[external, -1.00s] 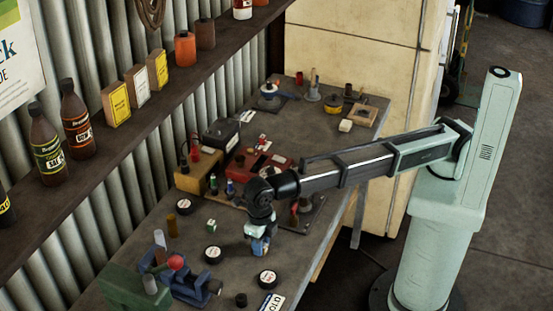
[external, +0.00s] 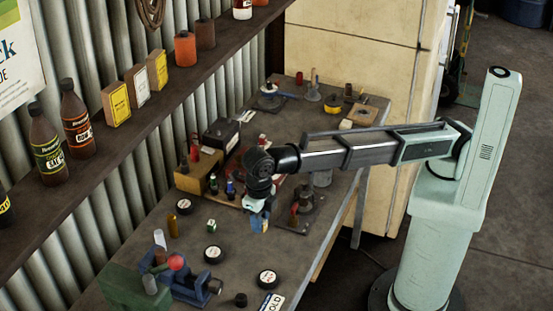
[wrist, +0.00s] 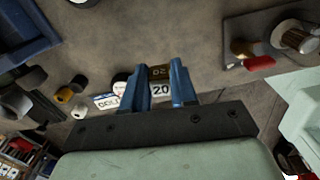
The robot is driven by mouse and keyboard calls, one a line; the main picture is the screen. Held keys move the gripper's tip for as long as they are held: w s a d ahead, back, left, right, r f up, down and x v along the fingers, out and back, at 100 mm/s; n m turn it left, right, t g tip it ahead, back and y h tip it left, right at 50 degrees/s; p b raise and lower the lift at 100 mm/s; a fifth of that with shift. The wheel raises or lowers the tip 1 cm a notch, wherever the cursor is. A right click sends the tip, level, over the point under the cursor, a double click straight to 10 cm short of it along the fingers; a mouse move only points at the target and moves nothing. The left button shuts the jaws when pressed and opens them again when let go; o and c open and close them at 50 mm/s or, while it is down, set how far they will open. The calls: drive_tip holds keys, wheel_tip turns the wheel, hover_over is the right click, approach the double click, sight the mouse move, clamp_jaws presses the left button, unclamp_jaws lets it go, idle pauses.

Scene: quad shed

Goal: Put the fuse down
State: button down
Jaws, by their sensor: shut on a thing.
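My gripper (wrist: 162,88) has two blue fingers and is shut on the fuse (wrist: 160,91). The fuse is a small block with a pale face marked "20" and a darker face also marked with digits. It sits between the fingertips in the wrist view. In the external view my gripper (external: 257,222) points down over the middle of the bench (external: 225,273).
A blue vise (external: 195,288) stands at the front. A plate with metal fittings (external: 300,215) is just right of my gripper. Bare bench lies between.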

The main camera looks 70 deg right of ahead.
wheel_tip(320, 180, up, 6)
drive_tip(key=w+d+m, duration=0.4)
drive_tip(key=w+d, duration=0.4)
drive_tip(key=d, duration=0.5)
drive_tip(key=w+d+m, duration=0.4)
drive_tip(key=w+d, duration=0.4)
drive_tip(key=d, duration=0.4)
drive_tip(key=m, duration=0.9)
hover_over(272, 131)
drive_tip(key=shift+f, duration=7.75)
drive_tip(key=shift+f, duration=0.1)
drive_tip(key=c, duration=0.9)
unclamp_jaws()
